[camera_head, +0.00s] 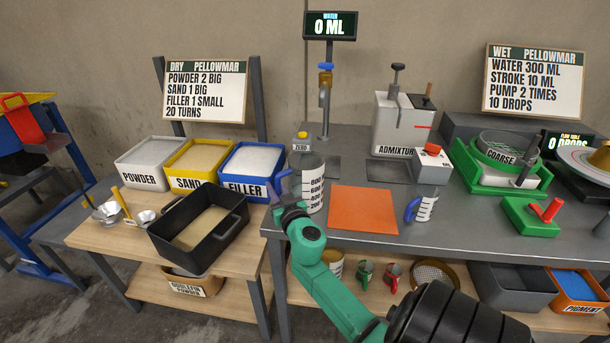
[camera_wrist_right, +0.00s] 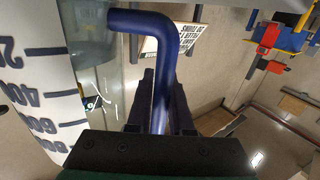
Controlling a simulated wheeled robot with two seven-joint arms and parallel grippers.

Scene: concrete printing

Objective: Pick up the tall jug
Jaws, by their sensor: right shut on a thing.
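The tall jug (camera_head: 310,185) is a clear vessel with a white scale strip marked 200 to 800. It stands upright at the left end of the grey table, and I cannot tell whether its base touches the top. Its blue handle (camera_head: 281,180) points left. My right gripper (camera_head: 283,194) is at that handle. In the right wrist view, the fingers (camera_wrist_right: 162,95) are shut on the upright part of the blue handle (camera_wrist_right: 147,22), with the jug's scale (camera_wrist_right: 42,85) at the left. My left gripper is not in view.
The blue filler bin (camera_head: 251,186) and a black tray (camera_head: 201,226) stand left of the jug. A tap (camera_head: 325,90) is behind it. An orange mat (camera_head: 363,209) and a small jug (camera_head: 424,207) lie to its right. The grey table's front edge is close.

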